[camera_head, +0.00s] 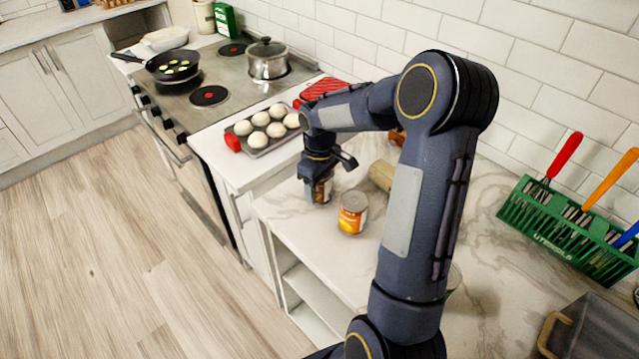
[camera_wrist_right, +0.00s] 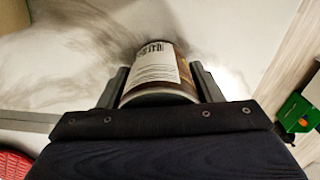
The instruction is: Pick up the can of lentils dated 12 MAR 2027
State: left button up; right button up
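My right gripper (camera_head: 322,190) points down over the counter, its fingers on either side of a can (camera_head: 326,188). In the right wrist view, this can (camera_wrist_right: 158,75) sits between the fingers (camera_wrist_right: 160,88), showing a white label with a barcode and small print. The fingers lie very close to its sides; I cannot tell whether they press on it. No date is readable. A second can (camera_head: 352,213), with an orange and white label and a metal lid, stands upright on the counter to the right. My left gripper is not in view.
A tray of white round items (camera_head: 262,130) lies behind the gripper, near the stove (camera_head: 215,85) with its pan and pot. A wooden cylinder (camera_head: 381,175) lies right of the gripper. A green utensil basket (camera_head: 565,232) stands far right. The counter's front edge is close to the cans.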

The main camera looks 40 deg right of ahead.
jog(key=c, duration=0.7)
jog(key=shift+c, duration=0.2)
jog(key=shift+r, duration=0.2)
